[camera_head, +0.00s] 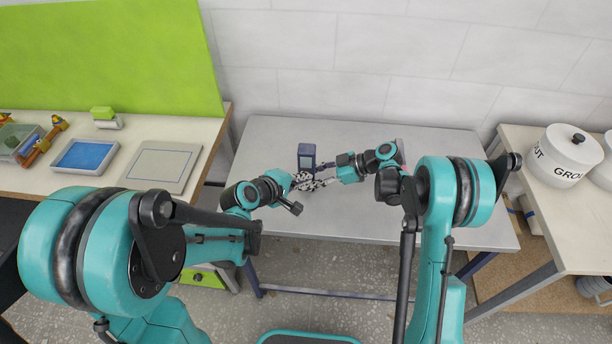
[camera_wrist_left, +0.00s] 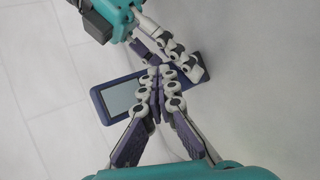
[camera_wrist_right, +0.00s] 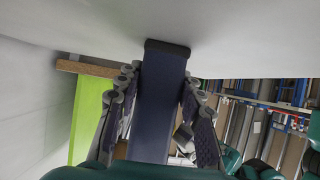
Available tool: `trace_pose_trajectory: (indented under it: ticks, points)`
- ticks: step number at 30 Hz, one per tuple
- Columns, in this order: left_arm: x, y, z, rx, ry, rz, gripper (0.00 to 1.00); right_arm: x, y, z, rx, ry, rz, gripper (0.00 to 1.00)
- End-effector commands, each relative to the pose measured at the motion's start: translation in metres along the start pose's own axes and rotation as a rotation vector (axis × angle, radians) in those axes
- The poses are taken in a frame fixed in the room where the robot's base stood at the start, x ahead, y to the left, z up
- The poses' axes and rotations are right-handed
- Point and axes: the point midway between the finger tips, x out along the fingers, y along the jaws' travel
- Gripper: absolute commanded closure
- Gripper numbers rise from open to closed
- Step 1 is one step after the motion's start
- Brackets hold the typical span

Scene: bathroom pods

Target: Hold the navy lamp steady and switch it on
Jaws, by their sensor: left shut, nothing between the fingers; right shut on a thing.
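The navy lamp (camera_head: 307,155) stands upright on the grey table, with a pale panel on its front. In the left wrist view the lamp (camera_wrist_left: 104,103) lies across the picture behind my fingers. My right gripper (camera_head: 327,166) is shut on the lamp from the right. In the right wrist view the lamp's navy side (camera_wrist_right: 163,95) fills the space between the fingers. My left gripper (camera_head: 308,184) is shut and empty in front of the lamp. In the left wrist view its closed fingertips (camera_wrist_left: 157,68) overlap the lamp; whether they touch it I cannot tell.
White lidded canisters (camera_head: 564,156) stand on the right table. A tiled wall closes the back.

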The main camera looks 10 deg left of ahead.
Motion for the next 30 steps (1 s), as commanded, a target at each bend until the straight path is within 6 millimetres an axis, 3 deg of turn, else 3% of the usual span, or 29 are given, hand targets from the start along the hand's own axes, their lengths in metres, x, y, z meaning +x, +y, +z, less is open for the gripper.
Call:
trace_pose_trajectory:
  ticks: [30]
  points:
    - [-0.008, -0.006, 0.005, 0.000, 0.001, 0.000, 1.00, 0.000, 0.000, 0.000, 0.000, -0.001, -0.001, 0.83]
